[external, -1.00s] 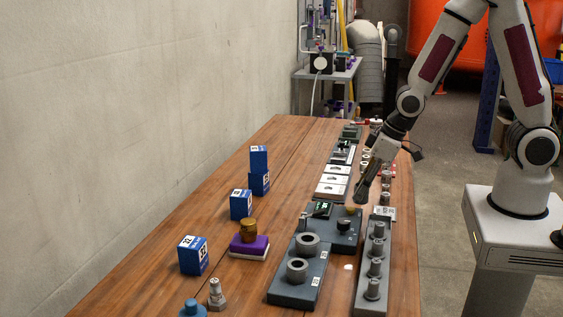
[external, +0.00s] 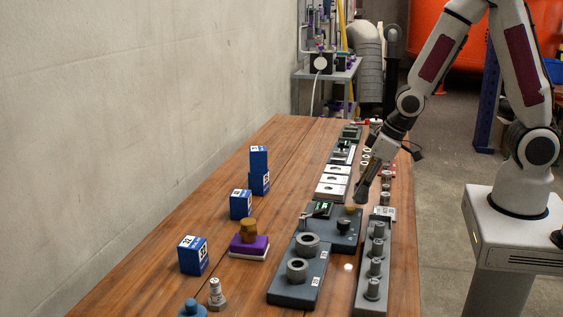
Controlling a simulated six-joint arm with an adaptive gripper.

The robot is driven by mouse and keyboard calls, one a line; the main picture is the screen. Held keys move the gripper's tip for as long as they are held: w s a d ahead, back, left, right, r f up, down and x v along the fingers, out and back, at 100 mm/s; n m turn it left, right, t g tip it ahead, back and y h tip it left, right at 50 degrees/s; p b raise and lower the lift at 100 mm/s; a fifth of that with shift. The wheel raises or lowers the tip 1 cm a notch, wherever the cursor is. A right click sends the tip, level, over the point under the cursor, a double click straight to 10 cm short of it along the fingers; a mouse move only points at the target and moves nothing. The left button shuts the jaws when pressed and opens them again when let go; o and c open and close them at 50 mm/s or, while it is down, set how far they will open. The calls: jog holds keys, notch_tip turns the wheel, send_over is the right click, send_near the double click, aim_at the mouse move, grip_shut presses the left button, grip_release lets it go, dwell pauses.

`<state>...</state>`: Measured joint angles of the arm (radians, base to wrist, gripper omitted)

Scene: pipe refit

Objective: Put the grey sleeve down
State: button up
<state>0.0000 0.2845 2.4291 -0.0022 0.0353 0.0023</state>
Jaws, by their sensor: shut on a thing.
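My gripper (external: 362,192) points down above the table, just beyond the dark block with the brass and black knobs. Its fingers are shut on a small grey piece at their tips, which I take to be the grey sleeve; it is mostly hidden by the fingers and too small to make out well. Whether it touches anything below cannot be told. Two thick grey rings stand on the dark blue-grey plate (external: 288,291): a far ring (external: 307,243) and a near ring (external: 297,269).
A long grey rail (external: 370,300) with several upright grey pieces runs along the right. White plates (external: 331,186) lie left of my gripper. Blue boxes (external: 193,256), a purple-topped block (external: 249,246) and a metal fitting (external: 217,294) stand left. The table's left middle is clear.

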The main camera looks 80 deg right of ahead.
jog(key=shift+f, duration=0.1)
jog(key=shift+a+f, duration=0.1)
jog(key=shift+f, duration=0.15)
jog(key=w, duration=0.4)
jog(key=w+a, duration=0.1)
jog(key=w, duration=0.3)
jog(key=w+r, duration=0.1)
jog(key=w, duration=0.3)
jog(key=shift+w+a, duration=0.1)
jog(key=shift+a, duration=0.05)
jog(key=w+r, duration=0.3)
jog(key=w, duration=0.3)
jog(key=shift+w+a+r, duration=0.25)
jog(key=shift+r, duration=0.1)
jog(key=shift+f, duration=0.1)
jog(key=shift+f, duration=3.05)
jog(key=shift+f, duration=0.1)
